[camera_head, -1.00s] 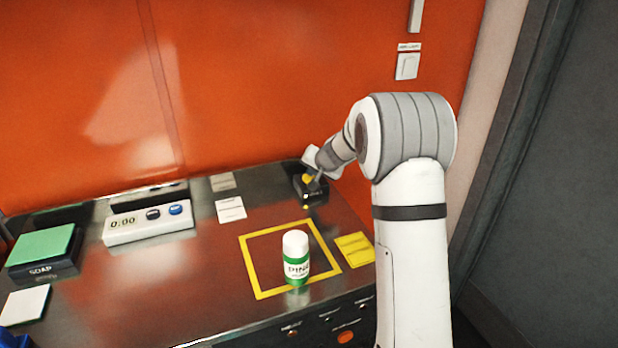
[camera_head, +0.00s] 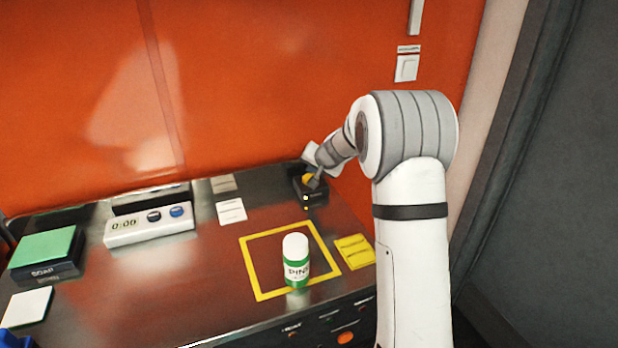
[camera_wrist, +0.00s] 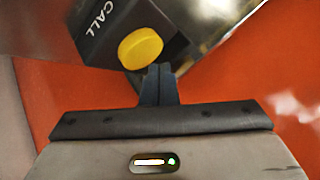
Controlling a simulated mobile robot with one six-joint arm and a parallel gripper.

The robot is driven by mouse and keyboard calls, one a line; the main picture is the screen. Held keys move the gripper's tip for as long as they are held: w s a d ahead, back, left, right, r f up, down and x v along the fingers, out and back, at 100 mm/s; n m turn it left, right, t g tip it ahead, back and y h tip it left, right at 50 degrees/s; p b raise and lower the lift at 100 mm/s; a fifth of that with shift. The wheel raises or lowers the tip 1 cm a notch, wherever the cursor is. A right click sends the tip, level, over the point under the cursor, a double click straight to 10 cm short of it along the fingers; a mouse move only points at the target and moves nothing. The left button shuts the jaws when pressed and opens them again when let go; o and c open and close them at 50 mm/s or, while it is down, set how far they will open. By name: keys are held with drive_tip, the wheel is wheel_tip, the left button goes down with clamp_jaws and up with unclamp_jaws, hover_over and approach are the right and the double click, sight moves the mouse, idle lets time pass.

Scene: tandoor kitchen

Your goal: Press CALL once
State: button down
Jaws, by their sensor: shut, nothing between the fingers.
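The CALL box is a small black box (camera_head: 311,193) at the back right of the counter, with a round yellow button (camera_head: 307,179) on top. In the wrist view, the yellow button (camera_wrist: 140,48) sits beside the white word CALL on the black box (camera_wrist: 105,25). My gripper (camera_head: 316,184) is shut and empty, reaching down over the box. In the wrist view its fingertips (camera_wrist: 158,68) are at the button's lower right edge; I cannot tell whether they touch it.
A green-and-white bottle (camera_head: 296,262) stands inside a yellow square outline (camera_head: 262,293). Yellow notes (camera_head: 355,252) lie right of it. A white timer (camera_head: 150,226) and a SOAP box with green top (camera_head: 45,250) stand left. The orange wall (camera_head: 250,80) rises behind.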

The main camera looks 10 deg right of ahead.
drive_tip(key=shift+r+p, duration=1.95)
drive_tip(key=shift+r, duration=0.65)
drive_tip(key=shift+f, duration=0.1)
drive_tip(key=s+a+r+n+g, duration=0.1)
drive_tip(key=s+a+r, duration=0.15)
drive_tip(key=s, duration=0.25)
drive_tip(key=s+a+r+n, duration=0.1)
drive_tip(key=s+r, duration=0.2)
drive_tip(key=s, duration=0.3)
drive_tip(key=s+d+n+g+h, duration=0.1)
drive_tip(key=s+g, duration=0.1)
drive_tip(key=s, duration=1.4)
drive_tip(key=s+d+f+n+g+h, duration=0.1)
drive_tip(key=s+n+g, duration=0.1)
drive_tip(key=s, duration=1.5)
drive_tip(key=shift+s+d+f+n+g+h, duration=0.3)
drive_tip(key=shift+d+g, duration=0.1)
drive_tip(key=shift+g, duration=0.1)
